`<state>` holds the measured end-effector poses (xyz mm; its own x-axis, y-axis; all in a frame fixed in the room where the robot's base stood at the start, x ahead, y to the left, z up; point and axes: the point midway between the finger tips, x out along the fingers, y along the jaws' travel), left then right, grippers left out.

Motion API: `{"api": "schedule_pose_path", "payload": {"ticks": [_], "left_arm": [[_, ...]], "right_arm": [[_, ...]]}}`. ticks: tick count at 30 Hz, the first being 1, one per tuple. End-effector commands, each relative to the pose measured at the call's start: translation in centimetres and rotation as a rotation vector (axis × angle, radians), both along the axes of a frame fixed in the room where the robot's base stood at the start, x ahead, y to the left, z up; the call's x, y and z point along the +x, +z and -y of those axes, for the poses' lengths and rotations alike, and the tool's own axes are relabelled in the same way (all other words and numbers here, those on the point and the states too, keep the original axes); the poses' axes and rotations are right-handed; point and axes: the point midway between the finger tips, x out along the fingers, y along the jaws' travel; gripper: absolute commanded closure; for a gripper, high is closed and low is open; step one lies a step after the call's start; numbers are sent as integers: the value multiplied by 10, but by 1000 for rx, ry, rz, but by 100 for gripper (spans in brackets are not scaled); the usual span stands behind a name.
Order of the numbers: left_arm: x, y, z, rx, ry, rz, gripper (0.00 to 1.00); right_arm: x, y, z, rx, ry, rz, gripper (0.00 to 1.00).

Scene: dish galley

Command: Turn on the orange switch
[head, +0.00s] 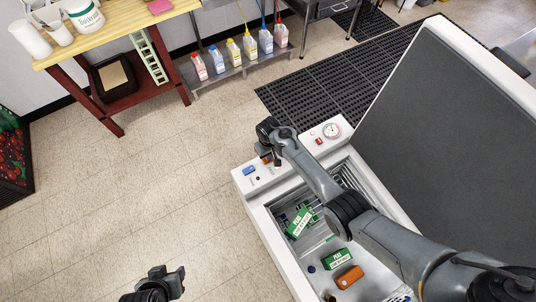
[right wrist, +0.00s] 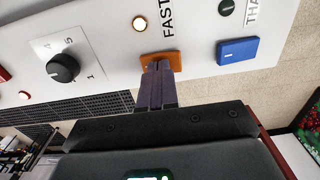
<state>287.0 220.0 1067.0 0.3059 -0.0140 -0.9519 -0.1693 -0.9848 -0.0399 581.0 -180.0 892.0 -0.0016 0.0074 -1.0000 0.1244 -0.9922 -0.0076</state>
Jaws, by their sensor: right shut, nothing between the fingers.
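The orange switch (right wrist: 162,61) is on the white control panel of the chest freezer, beside the word FAST, in the right wrist view. My right gripper (right wrist: 157,76) is shut and empty, with its fingertips at the switch's near edge. They cover part of it and look to be touching it, though contact is hard to judge. A small round lamp (right wrist: 139,23) with an orange rim near the switch looks bright. In the head view my right gripper (head: 267,155) is over the freezer's front-left corner. My left gripper (head: 168,280) is low at the bottom edge, away from the freezer; its jaw opening is unclear.
A blue switch (right wrist: 238,51) sits beside the orange one, and a black numbered knob (right wrist: 63,67) is on the other side. The freezer's lid (head: 445,110) stands open. Green pea boxes (head: 338,259) lie inside.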

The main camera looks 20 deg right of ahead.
Motion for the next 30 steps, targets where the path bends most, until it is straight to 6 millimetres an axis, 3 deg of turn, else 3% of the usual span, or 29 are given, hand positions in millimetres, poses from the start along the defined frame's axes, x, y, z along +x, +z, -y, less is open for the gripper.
{"api": "schedule_pose_path", "payload": {"ticks": [8,17,30], "left_arm": [[0,13,1,-4,3,-1,57],[0,55,3,-13,8,0,57],[0,44,2,-7,4,-1,57]], "right_arm": [[1,13,1,0,0,1,100],[1,51,5,0,-2,0,100],[2,119,15,1,-2,3,100]]}}
